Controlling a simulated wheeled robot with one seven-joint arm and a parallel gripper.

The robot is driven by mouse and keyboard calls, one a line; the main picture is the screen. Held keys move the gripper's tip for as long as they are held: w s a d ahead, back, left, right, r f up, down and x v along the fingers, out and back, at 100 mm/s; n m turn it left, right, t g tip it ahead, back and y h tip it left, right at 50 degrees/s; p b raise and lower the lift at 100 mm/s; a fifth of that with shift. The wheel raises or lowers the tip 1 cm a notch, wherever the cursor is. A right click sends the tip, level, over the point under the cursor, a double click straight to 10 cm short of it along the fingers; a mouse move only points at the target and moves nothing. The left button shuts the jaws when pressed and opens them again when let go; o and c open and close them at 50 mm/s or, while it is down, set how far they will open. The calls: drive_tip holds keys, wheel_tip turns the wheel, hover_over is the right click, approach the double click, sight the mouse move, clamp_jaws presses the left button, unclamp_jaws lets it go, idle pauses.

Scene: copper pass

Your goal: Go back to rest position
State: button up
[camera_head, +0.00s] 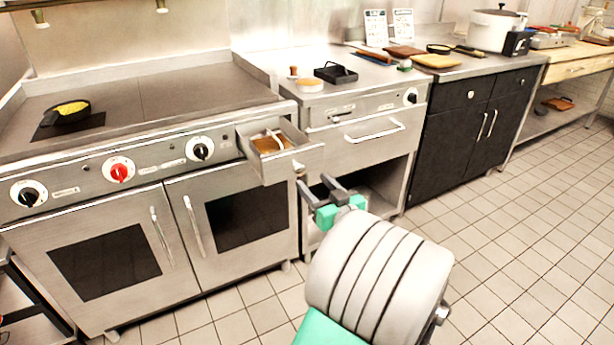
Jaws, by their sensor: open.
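My gripper (322,189) is in front of the counter, near an open drawer, with its dark fingers apart and nothing between them. My pale arm link and green parts fill the lower middle of the view. The small open drawer (305,161) sticks out of the counter just up and left of my gripper. It holds a brown item and something pale, too small to name. I cannot tell whether the fingers touch the drawer front.
A stove (150,93) with a dark pan (66,117) holding something yellow stands at left. A black tray (335,73) sits on the middle counter. Dark cabinets (459,130) and a white pot (490,32) are farther right. The tiled floor (500,230) at right is clear.

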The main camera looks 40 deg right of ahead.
drive_tip(key=shift+v, duration=1.05)
drive_tip(key=w+a+r+n+g+y+p, duration=0.2)
drive_tip(key=w+a+g+y+p, duration=0.3)
drive_tip(key=a, duration=0.5)
drive_tip(key=w+a+r+n+g+y+p, duration=0.1)
drive_tip(key=w+a+n+g+y+p, duration=0.15)
drive_tip(key=a+p, duration=0.6)
drive_tip(key=s+a+r+m+g+h+p, duration=0.1)
drive_tip(key=s+a+r+g+h+p, duration=0.1)
drive_tip(key=s+a+r+g+p, duration=0.4)
drive_tip(key=s+a+r+p, duration=0.4)
drive_tip(key=s+a+r, duration=0.1)
drive_tip(key=a, duration=0.4)
drive_tip(key=shift+r+g+p, duration=0.2)
drive_tip(key=shift+g+p, duration=0.1)
drive_tip(key=shift+g, duration=0.05)
